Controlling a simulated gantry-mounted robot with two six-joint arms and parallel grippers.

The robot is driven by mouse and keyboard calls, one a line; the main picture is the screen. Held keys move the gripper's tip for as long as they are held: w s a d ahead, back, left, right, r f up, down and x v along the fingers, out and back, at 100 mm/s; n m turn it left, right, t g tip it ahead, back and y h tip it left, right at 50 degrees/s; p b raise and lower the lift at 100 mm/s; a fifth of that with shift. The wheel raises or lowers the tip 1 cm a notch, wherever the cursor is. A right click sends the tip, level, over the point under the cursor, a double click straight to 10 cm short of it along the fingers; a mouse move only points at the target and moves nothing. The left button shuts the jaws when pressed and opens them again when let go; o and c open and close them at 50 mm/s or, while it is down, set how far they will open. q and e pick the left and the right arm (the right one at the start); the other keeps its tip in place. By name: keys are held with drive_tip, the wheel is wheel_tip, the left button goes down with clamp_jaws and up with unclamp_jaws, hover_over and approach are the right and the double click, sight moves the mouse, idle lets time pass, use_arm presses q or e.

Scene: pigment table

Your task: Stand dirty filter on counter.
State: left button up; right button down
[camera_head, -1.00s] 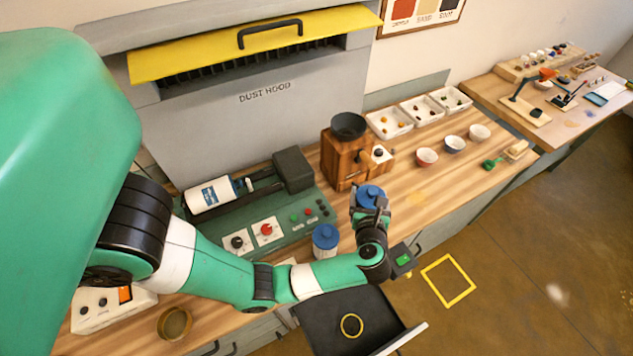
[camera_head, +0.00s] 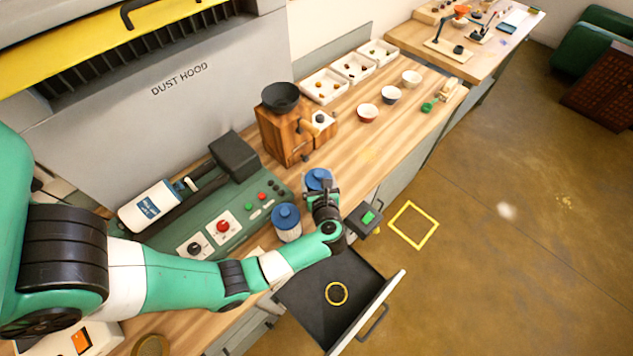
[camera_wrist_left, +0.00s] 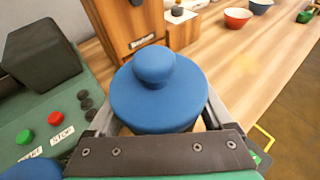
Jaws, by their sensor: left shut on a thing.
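A filter with a round blue knobbed cap (camera_head: 317,179) is between the fingers of my left gripper (camera_head: 323,192), over or on the front part of the wooden counter (camera_head: 370,148). My left gripper is shut on it. In the left wrist view the blue cap (camera_wrist_left: 158,95) fills the middle, upright, between the two fingers (camera_wrist_left: 160,125). Most of its body is hidden below the cap; a small tan patch shows. I cannot tell whether its base touches the counter. A second blue-capped filter (camera_head: 287,224) with a pale body stands just left of it. My right gripper is out of view.
A green machine panel (camera_head: 235,217) with buttons lies to the left. A wooden grinder (camera_head: 284,135) stands behind the held filter. An open dark drawer (camera_head: 318,290) with a yellow ring juts out in front. The counter right of the grinder is clear up to the bowls (camera_head: 367,113).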

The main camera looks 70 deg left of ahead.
use_arm(q)
wheel_tip(320, 180, down, 2)
drive_tip(key=shift+f, duration=0.1)
drive_tip(key=shift+f+b, duration=0.2)
drive_tip(key=shift+b, duration=0.2)
drive_tip(key=o, duration=1.3)
drive_tip(key=shift+r, duration=0.1)
